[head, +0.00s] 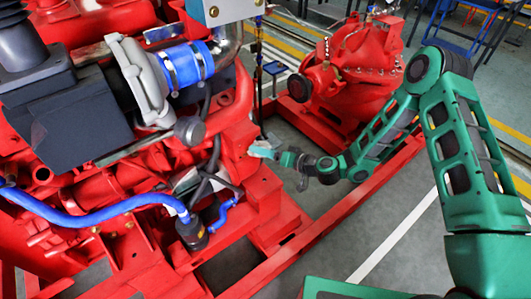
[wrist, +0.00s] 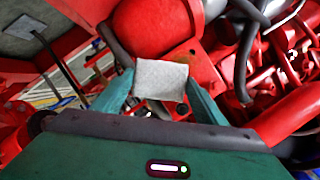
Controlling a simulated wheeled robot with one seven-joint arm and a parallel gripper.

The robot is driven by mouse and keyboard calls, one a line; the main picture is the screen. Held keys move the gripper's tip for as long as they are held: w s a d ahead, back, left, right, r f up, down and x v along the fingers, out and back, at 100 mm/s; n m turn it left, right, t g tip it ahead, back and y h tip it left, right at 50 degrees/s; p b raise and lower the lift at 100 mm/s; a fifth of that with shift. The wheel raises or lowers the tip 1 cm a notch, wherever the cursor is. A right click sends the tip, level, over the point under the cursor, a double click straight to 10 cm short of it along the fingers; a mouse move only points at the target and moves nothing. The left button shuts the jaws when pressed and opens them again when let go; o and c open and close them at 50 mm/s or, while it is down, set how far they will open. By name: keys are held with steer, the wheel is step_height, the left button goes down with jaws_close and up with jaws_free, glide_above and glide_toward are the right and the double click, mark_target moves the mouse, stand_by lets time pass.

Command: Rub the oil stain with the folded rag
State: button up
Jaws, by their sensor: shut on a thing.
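The folded rag (wrist: 161,80) is a pale grey-white cloth square between the two green fingers of my gripper (wrist: 160,90) in the wrist view. My gripper is shut on it. In the head view my gripper (head: 272,153) is beside the right end of the red engine (head: 240,130), near a red upright part. The rag shows there only as a small pale patch. In the wrist view the rag is in front of red engine surfaces; I cannot tell whether it touches them. I cannot make out the oil stain in either view; the rag or gripper may hide it.
A red pump (head: 350,70) stands behind my arm on the red base frame (head: 335,220). A blue hose (head: 100,207), a blue coupling (head: 187,65) and black hoses are on the engine. A grey box (head: 222,10) is above. Grey floor (head: 420,255) is clear at lower right.

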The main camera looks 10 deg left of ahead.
steer(key=shift+s+a, duration=2.6)
steer(key=shift+s, duration=0.15)
steer(key=shift+s+a+r, duration=0.1)
steer(key=shift+s+a, duration=0.15)
steer(key=shift+c, duration=0.7)
steer(key=s+d, duration=0.3)
steer(key=d, duration=0.1)
steer(key=shift+s+d, duration=0.4)
steer(key=shift+s+d, duration=0.95)
steer(key=shift+d, duration=0.15)
